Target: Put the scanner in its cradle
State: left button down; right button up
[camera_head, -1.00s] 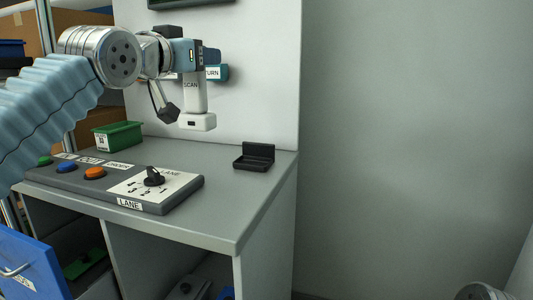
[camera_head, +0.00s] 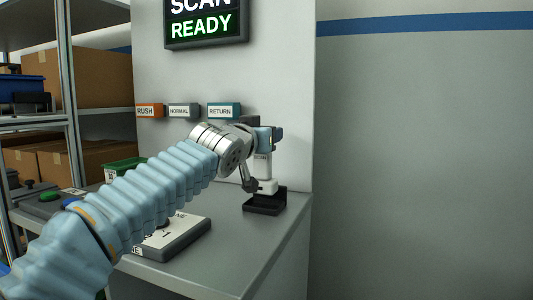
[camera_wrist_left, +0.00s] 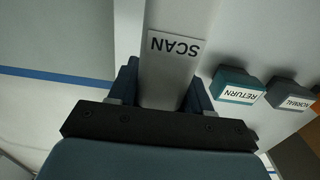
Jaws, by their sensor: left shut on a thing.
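The white scanner (camera_head: 263,169) is held upright by my left gripper (camera_head: 266,148) at the right end of the bench. Its wider white foot is low over the black cradle (camera_head: 264,208) and overlaps the cradle's back in the head view. I cannot tell whether they touch. In the left wrist view, the scanner (camera_wrist_left: 172,70) with its SCAN label stands between the two fingers of my left gripper (camera_wrist_left: 165,92), which is shut on it. The cradle is not visible there. My right gripper is not in view.
A screen (camera_head: 205,22) above reads SCAN READY. RUSH (camera_head: 149,111), NORMAL (camera_head: 184,111) and RETURN (camera_head: 223,111) blocks are on the back panel. A green bin (camera_head: 122,170) and a control panel (camera_head: 180,238) are on the bench. Its surface right of the panel is clear.

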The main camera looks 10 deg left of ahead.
aim_at(262, 160)
pick_arm(q)
jog(key=shift+w+d+f+b, duration=0.1)
jog(key=shift+f+b, duration=0.25)
jog(key=shift+f, duration=0.55)
jog(key=shift+w+d+f+b, duration=0.1)
jog(key=shift+f+b, duration=0.2)
jog(key=shift+f, duration=0.6)
jog(key=shift+f, duration=0.15)
jog(key=shift+c, duration=2.4)
grip_release()
jog(key=shift+s, duration=0.15)
